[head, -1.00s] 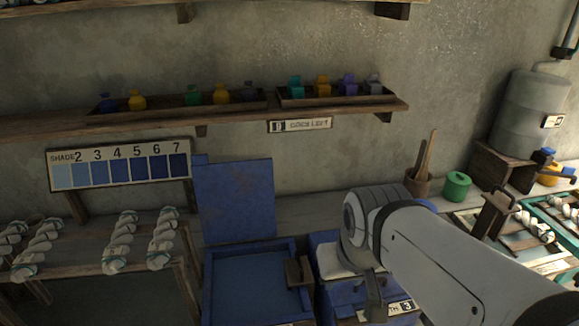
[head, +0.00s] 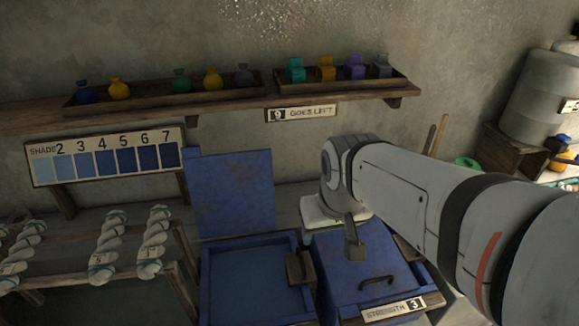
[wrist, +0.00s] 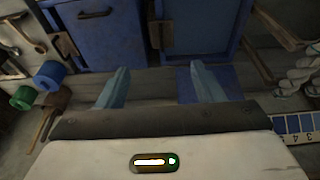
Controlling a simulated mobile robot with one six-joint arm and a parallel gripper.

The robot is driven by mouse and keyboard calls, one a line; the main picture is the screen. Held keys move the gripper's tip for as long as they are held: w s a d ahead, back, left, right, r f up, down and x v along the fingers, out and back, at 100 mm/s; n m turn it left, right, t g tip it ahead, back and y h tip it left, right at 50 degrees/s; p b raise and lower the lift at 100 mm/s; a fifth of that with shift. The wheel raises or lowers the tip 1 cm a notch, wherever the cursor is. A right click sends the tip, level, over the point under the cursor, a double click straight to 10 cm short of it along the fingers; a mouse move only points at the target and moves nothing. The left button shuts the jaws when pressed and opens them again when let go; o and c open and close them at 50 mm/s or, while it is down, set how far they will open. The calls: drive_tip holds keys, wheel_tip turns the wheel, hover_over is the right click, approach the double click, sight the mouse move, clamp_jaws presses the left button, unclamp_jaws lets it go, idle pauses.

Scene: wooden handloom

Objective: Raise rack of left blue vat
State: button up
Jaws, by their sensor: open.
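The left blue vat (head: 208,290) stands in the lower middle of the head view, its blue lid (head: 235,195) upright behind it and dark blue liquid inside. A brown wooden piece (head: 297,268), possibly the rack's handle, sits at its right edge. In the wrist view, turned about, the left vat (wrist: 205,30) is at top right and the wooden piece (wrist: 161,33) beside it. My gripper (wrist: 162,85) is open and empty, its fingers apart from the vat. The rack's submerged part is hidden.
The right blue vat (head: 365,265) is closed, with a handle and a strength 3 label (head: 395,308). A shade chart (head: 105,158) and hanging yarn skeins (head: 105,247) are at left. A shelf (head: 235,108) with jars runs above.

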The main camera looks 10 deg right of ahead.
drive_tip(key=o, duration=0.4)
drive_tip(key=shift+g, duration=0.8)
drive_tip(key=w+p, duration=0.1)
drive_tip(key=w, duration=0.2)
drive_tip(key=w+f+p, duration=0.1)
drive_tip(key=w, duration=0.3)
drive_tip(key=w+p, duration=0.2)
drive_tip(key=w, duration=0.2)
drive_tip(key=shift+f, duration=0.25)
drive_tip(key=g+p, duration=0.1)
drive_tip(key=p, duration=0.2)
hover_over(301, 257)
wheel_tip(301, 257, down, 9)
wheel_tip(301, 257, down, 26)
drive_tip(key=b, duration=1.7)
drive_tip(key=shift+r+b, duration=0.15)
drive_tip(key=shift+b, duration=0.2)
drive_tip(key=shift+r, duration=0.1)
drive_tip(key=shift+c, duration=0.3)
clamp_jaws()
wheel_tip(301, 257, up, 18)
drive_tip(key=p, duration=1.1)
drive_tip(key=shift+r, duration=0.15)
drive_tip(key=shift+w, duration=0.1)
